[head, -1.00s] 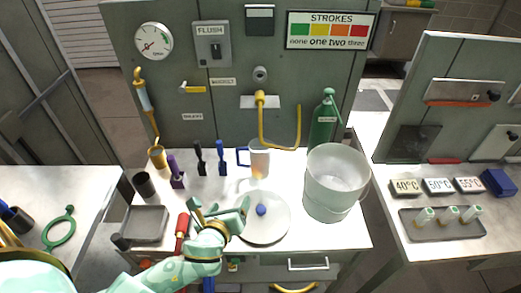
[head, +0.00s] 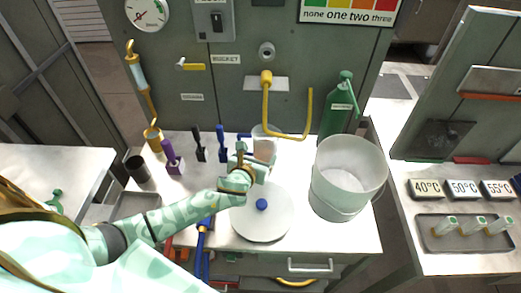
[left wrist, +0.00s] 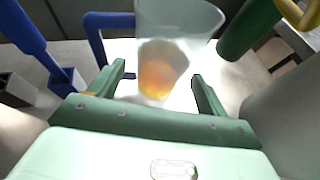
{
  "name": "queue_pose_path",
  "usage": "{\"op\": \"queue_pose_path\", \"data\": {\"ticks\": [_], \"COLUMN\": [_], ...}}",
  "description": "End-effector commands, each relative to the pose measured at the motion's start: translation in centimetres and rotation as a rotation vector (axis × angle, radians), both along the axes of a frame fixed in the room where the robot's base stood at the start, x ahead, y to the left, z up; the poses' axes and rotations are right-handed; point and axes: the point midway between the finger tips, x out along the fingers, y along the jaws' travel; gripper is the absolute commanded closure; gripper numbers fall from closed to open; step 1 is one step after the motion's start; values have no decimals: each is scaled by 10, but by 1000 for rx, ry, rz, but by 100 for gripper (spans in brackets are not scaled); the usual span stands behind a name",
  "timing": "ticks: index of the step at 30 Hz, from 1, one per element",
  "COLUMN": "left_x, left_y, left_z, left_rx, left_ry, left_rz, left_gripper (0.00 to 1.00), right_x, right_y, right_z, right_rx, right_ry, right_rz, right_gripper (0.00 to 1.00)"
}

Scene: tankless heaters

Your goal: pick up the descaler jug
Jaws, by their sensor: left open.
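The jug is a clear, frosted vessel (head: 264,146) with a blue handle, standing on the white bench behind the round white lid. In the left wrist view the jug (left wrist: 165,45) shows amber liquid in its bottom, and its blue handle (left wrist: 97,38) points left. My left gripper (head: 252,160) is just in front of the jug and hides its lower part in the head view. In the left wrist view the gripper (left wrist: 159,78) is open, with the jug ahead between its fingertips. I cannot tell whether either finger touches it. My right gripper is not in view.
A large frosted bucket (head: 343,190) and a green bottle (head: 338,112) stand to the right of the jug. Blue (head: 222,150), black (head: 199,152) and purple (head: 171,160) upright tools stand to the left. A yellow spout (head: 267,100) hangs above. The white lid (head: 268,222) has a blue knob.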

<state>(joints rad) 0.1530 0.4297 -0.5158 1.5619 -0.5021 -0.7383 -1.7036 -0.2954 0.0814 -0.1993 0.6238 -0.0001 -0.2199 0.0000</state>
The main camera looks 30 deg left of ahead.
Motion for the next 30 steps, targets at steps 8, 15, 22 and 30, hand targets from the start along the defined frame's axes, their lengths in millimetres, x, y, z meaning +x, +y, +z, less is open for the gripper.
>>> {"op": "queue_pose_path", "data": {"ticks": [8, 15, 22, 30], "left_x": [39, 44, 44, 44], "left_y": [3, 4, 4, 4], "left_z": [-21, -20, -20, -19], "left_rx": [0, -1, -1, 0], "left_ry": [1, 0, 0, -1], "left_rz": [2, 1, 1, 1], "left_gripper": [23, 23, 70, 70], "right_x": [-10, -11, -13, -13], "right_y": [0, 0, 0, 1], "right_z": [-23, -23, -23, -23], "right_rx": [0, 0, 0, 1], "right_ry": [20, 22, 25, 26], "right_rz": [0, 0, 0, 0], "right_gripper": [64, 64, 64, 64]}}
